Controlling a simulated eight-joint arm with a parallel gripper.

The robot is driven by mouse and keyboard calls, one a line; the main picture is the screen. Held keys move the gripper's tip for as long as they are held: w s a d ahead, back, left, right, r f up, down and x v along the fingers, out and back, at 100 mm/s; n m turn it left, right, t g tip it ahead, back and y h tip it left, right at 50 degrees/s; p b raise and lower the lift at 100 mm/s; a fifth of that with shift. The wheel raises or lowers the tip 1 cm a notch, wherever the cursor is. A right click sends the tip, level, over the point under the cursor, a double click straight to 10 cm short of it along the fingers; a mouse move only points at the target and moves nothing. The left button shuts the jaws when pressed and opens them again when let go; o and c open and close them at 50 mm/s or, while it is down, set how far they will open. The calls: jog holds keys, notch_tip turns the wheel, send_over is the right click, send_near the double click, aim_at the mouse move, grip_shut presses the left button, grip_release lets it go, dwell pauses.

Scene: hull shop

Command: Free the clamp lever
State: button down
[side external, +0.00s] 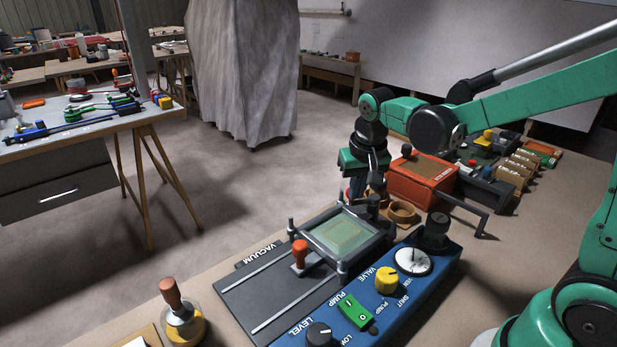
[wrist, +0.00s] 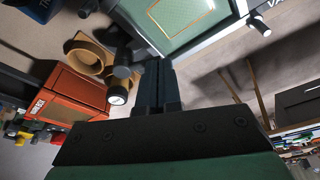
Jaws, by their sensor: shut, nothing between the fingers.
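A grey vacuum bed (side external: 262,300) carries a dark frame with a greenish panel (side external: 345,234), also in the wrist view (wrist: 182,16). An orange-knobbed upright handle (side external: 300,252) stands at the frame's near left corner. I cannot tell for sure whether it is the clamp lever. My gripper (side external: 357,192) points down behind the frame's far edge, apart from the orange knob. My arm partly hides this area.
A blue control box (side external: 385,300) with a yellow valve knob, green pump switch and gauge stands in front of the frame. Tan rings (side external: 402,212) and an orange box (side external: 420,178) stand right of my gripper. A black bent bar (side external: 462,205) sticks out nearby. A wooden-handled tool (side external: 180,312) stands front left.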

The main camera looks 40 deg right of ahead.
jog(key=w+m, duration=0.1)
jog(key=m, duration=0.1)
jog(key=w+m, duration=0.1)
jog(key=m+h, duration=0.1)
jog(key=m, duration=0.1)
jog(key=shift+w+d+m+g, duration=0.3)
jog(key=shift+w+d+g, duration=0.05)
jog(key=shift+w+g, duration=0.05)
jog(key=m, duration=0.2)
jog(key=w+d+m, duration=0.1)
jog(key=shift+w+m+g, duration=0.25)
jog(key=shift+m+g, duration=0.15)
jog(key=shift+w+d, duration=0.2)
jog(key=shift+d, duration=0.2)
jog(key=a+r, duration=0.6)
jog(key=r, duration=0.5)
jog(key=shift+s, duration=0.45)
